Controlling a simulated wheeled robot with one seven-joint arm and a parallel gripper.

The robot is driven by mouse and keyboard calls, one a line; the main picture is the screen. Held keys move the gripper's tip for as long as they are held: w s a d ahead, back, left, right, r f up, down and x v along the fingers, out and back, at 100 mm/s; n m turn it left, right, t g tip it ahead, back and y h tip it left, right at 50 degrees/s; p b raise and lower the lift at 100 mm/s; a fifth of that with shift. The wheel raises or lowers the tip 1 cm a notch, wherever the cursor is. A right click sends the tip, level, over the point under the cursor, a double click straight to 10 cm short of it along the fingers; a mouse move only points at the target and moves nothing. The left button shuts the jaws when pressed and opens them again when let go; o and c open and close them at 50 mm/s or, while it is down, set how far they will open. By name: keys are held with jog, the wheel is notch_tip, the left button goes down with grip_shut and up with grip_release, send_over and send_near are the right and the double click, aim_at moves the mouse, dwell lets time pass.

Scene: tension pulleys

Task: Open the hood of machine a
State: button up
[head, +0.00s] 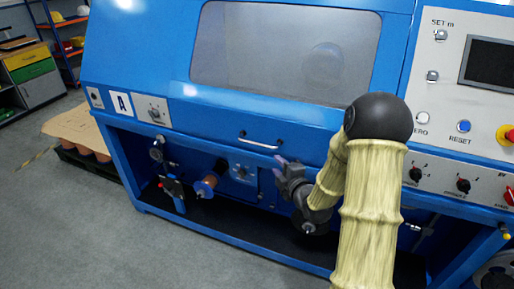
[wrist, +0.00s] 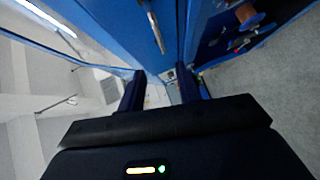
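Machine A is the large blue machine (head: 112,150) with an "A" label on its front. Its blue hood (head: 165,60), with a grey window (head: 285,50), is down. A silver bar handle (head: 260,141) sits on the hood's lower front; it also shows in the wrist view (wrist: 156,32), ahead of the fingers. My gripper (head: 281,162) is just below and right of the handle in the head view, apart from it. In the wrist view my gripper (wrist: 160,88) has its two dark fingers spread with nothing between them. My arm covers part of the machine's front.
A control panel with a screen (head: 490,65) and a red-yellow emergency button (head: 507,135) is at right. Valves and a red-handled fitting (head: 173,190) sit in the recess below. A pallet with brown goods (head: 78,130) stands left.

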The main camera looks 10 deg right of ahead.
aim_at(257, 143)
jog(key=shift+w+r, duration=0.1)
jog(key=p+x, duration=0.3)
jog(key=x, duration=1.3)
jog(key=shift+w+a, duration=0.15)
jog(key=shift+w, duration=0.15)
jog(key=shift+w+a, duration=0.15)
jog(key=shift+w, duration=0.1)
jog(key=shift+s, duration=0.1)
jog(key=shift+c, duration=0.4)
grip_shut()
